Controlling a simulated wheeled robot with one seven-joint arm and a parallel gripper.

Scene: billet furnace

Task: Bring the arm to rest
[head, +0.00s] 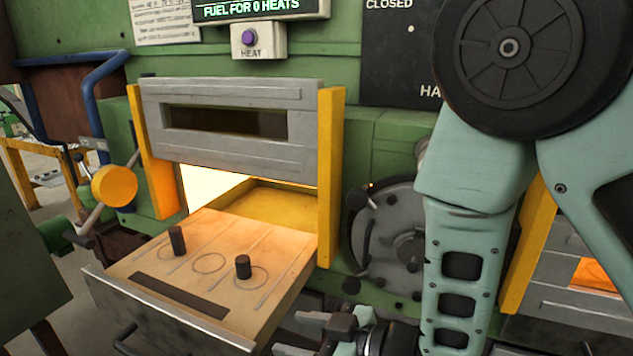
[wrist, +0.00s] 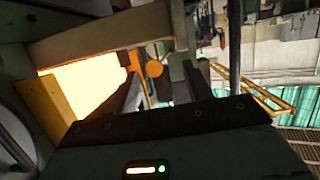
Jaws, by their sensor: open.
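My arm (head: 465,230) hangs down the right side of the head view, in front of the furnace. My gripper (head: 296,334) is at the bottom edge of the head view, partly cut off. Its fingers point left and stand apart with nothing seen between them. It is close to the right front corner of the pulled-out hearth tray (head: 215,240); I cannot tell the exact gap. Two dark upright billets (head: 177,241) and (head: 243,267) stand on the tray, clear of my gripper.
The furnace door (head: 230,150) is raised between yellow posts, with a bright glowing opening beneath. A yellow-ended lever (head: 114,186) sticks out at left. A round grey hatch (head: 392,235) is behind my arm. A purple HEAT button (head: 248,37) is above.

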